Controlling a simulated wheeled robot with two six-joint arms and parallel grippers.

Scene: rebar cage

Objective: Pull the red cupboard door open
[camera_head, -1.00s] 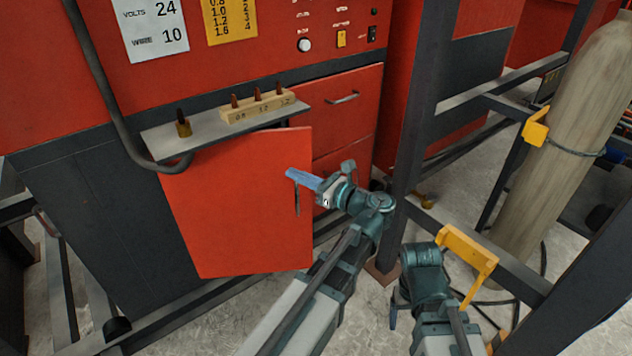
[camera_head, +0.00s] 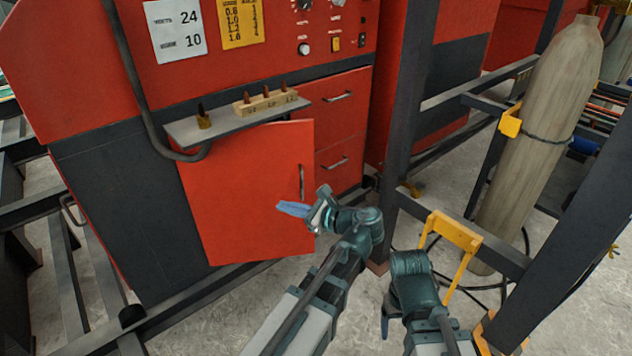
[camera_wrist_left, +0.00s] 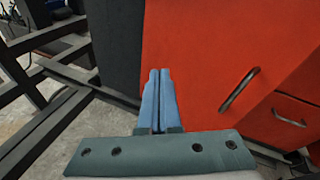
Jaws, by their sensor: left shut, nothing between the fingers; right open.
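The red cupboard door (camera_head: 245,200) is on the lower front of the red cabinet. Its right edge seems to stand out a little from the cabinet front. Its dark bar handle (camera_head: 301,182) is upright near that edge, and also shows in the left wrist view (camera_wrist_left: 238,90). My left gripper (camera_head: 292,209) is shut and empty, its blue fingers in front of the door, below and left of the handle. In the left wrist view the closed fingers (camera_wrist_left: 157,98) overlap the door's left part, clear of the handle. My right gripper (camera_head: 385,322) points down at lower right, partly hidden.
A shelf (camera_head: 235,122) with a wooden block juts out above the door. Drawers (camera_head: 340,150) are right of it. A dark post (camera_head: 408,110), a yellow bracket (camera_head: 450,235) and a gas cylinder (camera_head: 540,120) stand to the right. Dark frame bars lie at left.

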